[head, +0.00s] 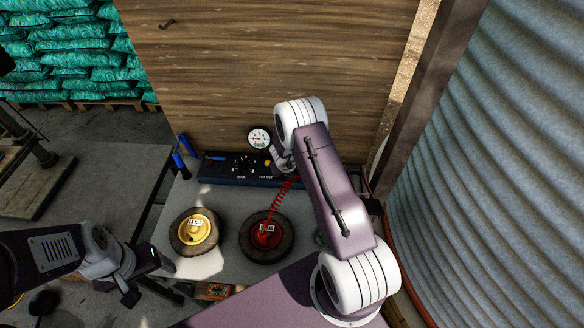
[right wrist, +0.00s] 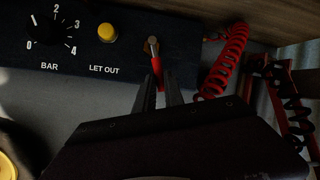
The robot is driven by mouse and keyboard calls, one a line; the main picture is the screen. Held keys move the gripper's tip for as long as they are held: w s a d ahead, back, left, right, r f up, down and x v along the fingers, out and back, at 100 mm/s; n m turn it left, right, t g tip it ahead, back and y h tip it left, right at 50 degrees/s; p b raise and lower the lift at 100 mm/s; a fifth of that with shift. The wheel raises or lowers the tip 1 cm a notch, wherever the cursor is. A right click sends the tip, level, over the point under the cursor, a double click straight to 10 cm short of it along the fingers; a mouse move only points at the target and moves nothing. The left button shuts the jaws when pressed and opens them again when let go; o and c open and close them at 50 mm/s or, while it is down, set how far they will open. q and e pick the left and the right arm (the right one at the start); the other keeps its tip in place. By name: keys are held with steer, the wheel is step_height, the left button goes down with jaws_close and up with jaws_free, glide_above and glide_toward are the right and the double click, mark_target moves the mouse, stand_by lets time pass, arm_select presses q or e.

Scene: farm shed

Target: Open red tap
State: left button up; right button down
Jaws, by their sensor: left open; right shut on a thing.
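The red tap (right wrist: 156,68) is a small red lever on the dark control panel (right wrist: 185,62), to the right of the yellow LET OUT button (right wrist: 107,32). In the right wrist view my right gripper (right wrist: 159,88) is shut on the red tap, with a dark finger on each side of the lever. The lever points down toward the gripper in that view. In the head view my right arm hides the tap and the right gripper. My left gripper (head: 152,283) is open and empty at the lower left, away from the panel.
A pressure gauge (head: 259,137) stands at the panel's back. A yellow-hubbed wheel (head: 178,233) and a red-hubbed wheel (head: 283,240) lie on the grey bench (head: 200,267). A red coiled hose (right wrist: 228,62) runs close right of the tap. A corrugated metal wall (head: 490,150) stands at the right.

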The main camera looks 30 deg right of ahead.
steer(key=shift+w+a, duration=0.1)
stand_by(0.5)
steer(key=c, duration=1.4)
jaws_free()
steer(key=shift+c, duration=0.2)
steer(key=v, duration=0.9)
steer(key=shift+p, duration=0.4)
